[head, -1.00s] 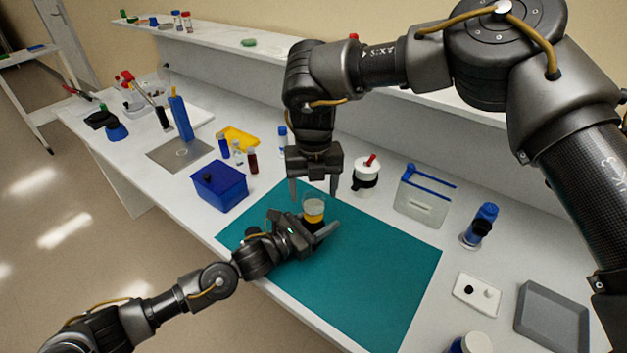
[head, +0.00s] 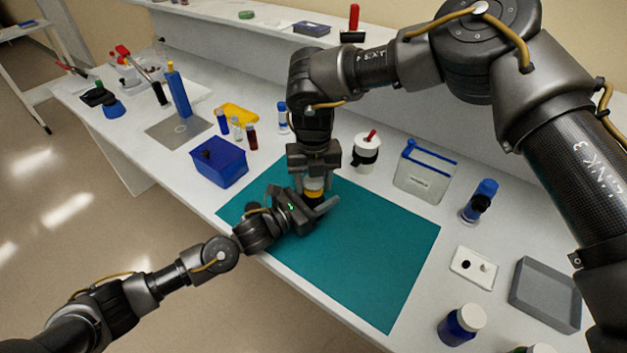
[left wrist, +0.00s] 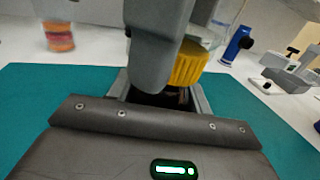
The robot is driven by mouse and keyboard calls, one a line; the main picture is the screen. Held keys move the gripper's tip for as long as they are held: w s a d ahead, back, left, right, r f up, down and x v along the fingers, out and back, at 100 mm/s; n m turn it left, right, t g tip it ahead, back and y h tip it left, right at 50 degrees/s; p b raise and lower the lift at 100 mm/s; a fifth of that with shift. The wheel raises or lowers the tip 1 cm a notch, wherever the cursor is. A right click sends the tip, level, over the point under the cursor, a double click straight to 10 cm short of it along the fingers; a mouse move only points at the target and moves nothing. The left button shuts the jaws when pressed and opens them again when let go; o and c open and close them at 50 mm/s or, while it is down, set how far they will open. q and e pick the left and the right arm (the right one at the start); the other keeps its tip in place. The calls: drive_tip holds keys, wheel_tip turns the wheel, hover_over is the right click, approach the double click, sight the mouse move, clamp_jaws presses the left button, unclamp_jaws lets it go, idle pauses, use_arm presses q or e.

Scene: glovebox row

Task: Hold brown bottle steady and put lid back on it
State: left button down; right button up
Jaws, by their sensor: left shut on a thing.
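The brown bottle (head: 314,203) stands at the far part of the teal mat (head: 365,265), showing only as a dark body. Above it is a yellow ribbed ring (head: 314,193) with a clear cylinder on top; the ring also shows in the left wrist view (left wrist: 187,65). I cannot tell whether the ring is seated on the bottle. My left gripper (head: 318,208) is shut on the bottle's dark body from the near side. My right gripper (head: 314,180) points down around the clear top. Its fingers are partly hidden, so its grip is unclear.
A blue bin (head: 222,170) stands left of the mat. A white cup with a red-handled tool (head: 366,152) and a clear rack (head: 424,178) stand behind it. A blue bottle (head: 462,325) and grey tray (head: 546,293) are at right. The mat's near part is clear.

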drive_tip(key=c, duration=0.4)
drive_tip(key=o, duration=1.1)
drive_tip(key=shift+o, duration=0.2)
wheel_tip(320, 180, up, 12)
drive_tip(key=shift+r, duration=0.1)
use_arm(q)
drive_tip(key=c, duration=0.6)
unclamp_jaws()
drive_tip(key=shift+o, duration=0.2)
drive_tip(key=shift+s+a, duration=0.1)
